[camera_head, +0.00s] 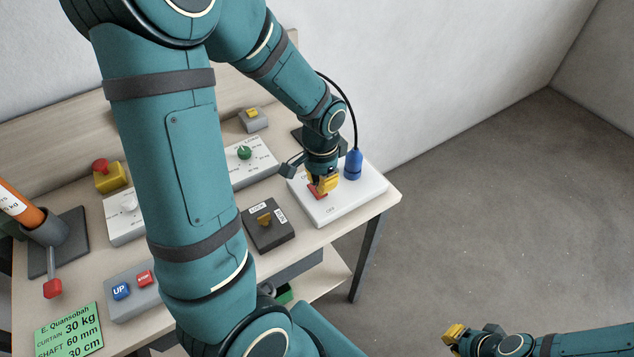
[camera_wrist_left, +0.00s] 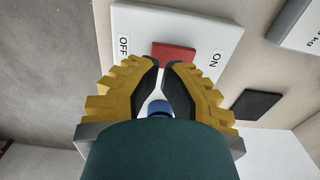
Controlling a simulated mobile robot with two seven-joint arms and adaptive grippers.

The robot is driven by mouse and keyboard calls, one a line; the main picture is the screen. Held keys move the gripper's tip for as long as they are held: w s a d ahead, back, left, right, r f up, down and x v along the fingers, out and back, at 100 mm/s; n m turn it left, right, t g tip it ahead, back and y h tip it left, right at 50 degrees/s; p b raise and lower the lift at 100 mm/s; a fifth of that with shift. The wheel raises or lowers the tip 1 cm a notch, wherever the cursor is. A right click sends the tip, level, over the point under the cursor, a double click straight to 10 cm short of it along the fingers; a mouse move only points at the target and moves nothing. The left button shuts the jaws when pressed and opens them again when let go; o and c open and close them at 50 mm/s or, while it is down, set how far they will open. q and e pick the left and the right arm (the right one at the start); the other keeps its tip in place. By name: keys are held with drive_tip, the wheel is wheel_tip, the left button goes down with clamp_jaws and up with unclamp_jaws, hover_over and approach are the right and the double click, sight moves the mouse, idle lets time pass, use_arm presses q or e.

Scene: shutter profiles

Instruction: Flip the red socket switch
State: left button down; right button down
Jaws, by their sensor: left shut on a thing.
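The red socket switch (camera_head: 317,189) sits on a white socket board (camera_head: 351,199) at the right end of the table. In the left wrist view the red switch (camera_wrist_left: 174,54) lies between an OFF label (camera_wrist_left: 124,46) and an ON label (camera_wrist_left: 215,60). My left gripper (camera_head: 322,190) is down at the switch, its yellow fingers shut on it with the tips close together at its near edge. The fingers partly hide the switch, so its tilt is unclear. My right gripper (camera_head: 447,338) hangs over the floor, far from the table; its jaw opening is unclear.
A blue plug (camera_head: 353,164) with a black cable stands on the board beside my left gripper. My left arm covers the table's middle. The floor at right is clear.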

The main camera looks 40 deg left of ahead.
use_arm(q)
drive_tip(key=shift+r+p, duration=1.45)
drive_tip(key=shift+r, duration=0.55)
